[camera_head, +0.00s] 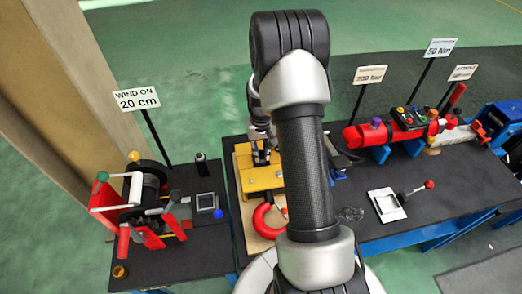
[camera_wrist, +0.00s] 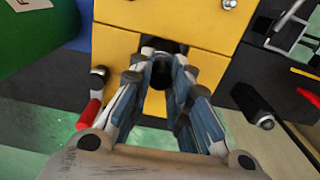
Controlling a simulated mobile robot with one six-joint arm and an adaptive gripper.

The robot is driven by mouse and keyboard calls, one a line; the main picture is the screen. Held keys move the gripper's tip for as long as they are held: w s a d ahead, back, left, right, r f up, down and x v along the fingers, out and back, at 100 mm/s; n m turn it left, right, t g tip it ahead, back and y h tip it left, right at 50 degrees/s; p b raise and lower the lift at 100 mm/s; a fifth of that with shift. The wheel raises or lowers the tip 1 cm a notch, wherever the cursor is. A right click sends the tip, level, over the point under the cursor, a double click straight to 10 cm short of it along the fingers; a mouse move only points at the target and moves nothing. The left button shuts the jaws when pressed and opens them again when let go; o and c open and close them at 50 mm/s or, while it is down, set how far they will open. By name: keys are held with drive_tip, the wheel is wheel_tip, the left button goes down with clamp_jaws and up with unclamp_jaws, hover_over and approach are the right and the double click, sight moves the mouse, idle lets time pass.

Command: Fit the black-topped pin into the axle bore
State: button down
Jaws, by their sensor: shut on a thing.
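My gripper (camera_wrist: 160,78) is shut on a small dark piece (camera_wrist: 161,72), which looks like the black-topped pin; the fingers hide most of it. The fingertips are right at a yellow block (camera_wrist: 120,50) with a dark opening (camera_wrist: 170,46) beyond them. I cannot tell whether the pin is inside the opening or just in front of it, and I cannot make out the axle bore for certain. In the head view my gripper (camera_head: 262,152) points down at the yellow block (camera_head: 262,181), partly hidden by my arm.
A red hook (camera_head: 263,220) lies in front of the yellow block. A winch (camera_head: 140,200) stands on the left table, with a "20 cm" sign (camera_head: 138,100). A red cylinder assembly (camera_head: 375,135) and a lever on a white plate (camera_head: 387,205) are to the right.

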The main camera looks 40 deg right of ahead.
drive_tip(key=shift+f, duration=0.1)
drive_tip(key=c, duration=1.4)
unclamp_jaws()
drive_tip(key=shift+r+p, duration=1.7)
drive_tip(key=shift+r, duration=0.9)
